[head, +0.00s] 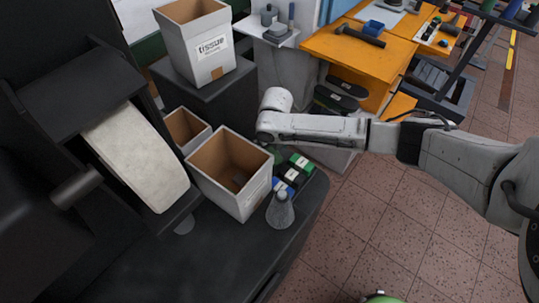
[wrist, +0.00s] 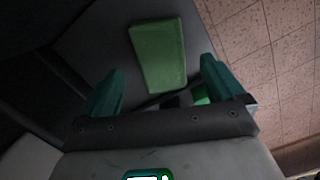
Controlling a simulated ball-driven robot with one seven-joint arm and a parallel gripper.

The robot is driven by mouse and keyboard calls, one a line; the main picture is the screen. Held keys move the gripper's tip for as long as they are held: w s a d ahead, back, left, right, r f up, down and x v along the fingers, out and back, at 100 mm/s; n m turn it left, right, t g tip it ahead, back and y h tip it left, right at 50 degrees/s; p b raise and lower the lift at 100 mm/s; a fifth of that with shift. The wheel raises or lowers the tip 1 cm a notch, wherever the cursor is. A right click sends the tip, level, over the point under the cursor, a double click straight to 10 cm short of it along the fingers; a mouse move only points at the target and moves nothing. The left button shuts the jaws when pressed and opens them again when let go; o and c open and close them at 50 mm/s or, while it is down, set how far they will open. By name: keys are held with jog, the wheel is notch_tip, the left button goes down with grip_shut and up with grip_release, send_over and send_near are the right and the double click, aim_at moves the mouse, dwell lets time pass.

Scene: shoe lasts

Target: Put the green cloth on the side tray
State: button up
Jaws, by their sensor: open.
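The green cloth (wrist: 158,55) is a flat folded rectangle on a dark surface in the wrist view. My gripper (wrist: 160,84) is open, with its two teal fingers apart and nothing between them. The cloth lies beyond the fingertips, between them in the picture, and looks untouched. In the head view my arm reaches in from the right and its end dips behind an open box; the fingertips are hidden there. A small white tray-like shelf (head: 262,34) at the top holds grey items; I cannot tell whether it is the side tray.
A tissue box (head: 213,72) stands behind. An orange workbench (head: 330,45) is farther off.

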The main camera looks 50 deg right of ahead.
aim_at(270, 151)
jog(key=shift+w+f, duration=0.15)
jog(key=shift+f, duration=0.65)
jog(key=shift+w+f, duration=0.1)
jog(key=shift+f, duration=0.7)
jog(key=shift+d, duration=0.1)
jog(key=c, duration=1.2)
jog(key=shift+r, duration=0.1)
jog(key=shift+r, duration=0.45)
notch_tip(270, 151, up, 2)
jog(key=shift+r, duration=0.25)
jog(key=s+r, duration=0.2)
jog(key=s+a+r, duration=0.1)
jog(key=s+r, duration=0.1)
jog(key=r, duration=0.1)
jog(key=shift+a+p, duration=0.15)
jog(key=shift+p, duration=0.15)
jog(key=s+a+r, duration=0.1)
jog(key=s, duration=0.2)
jog(key=s+a+r, duration=0.1)
jog(key=s+r, duration=0.1)
jog(key=s, duration=0.1)
jog(key=s+a+r, duration=0.1)
jog(key=s, duration=0.2)
jog(key=shift+s+r, duration=0.2)
jog(key=shift+r, duration=0.05)
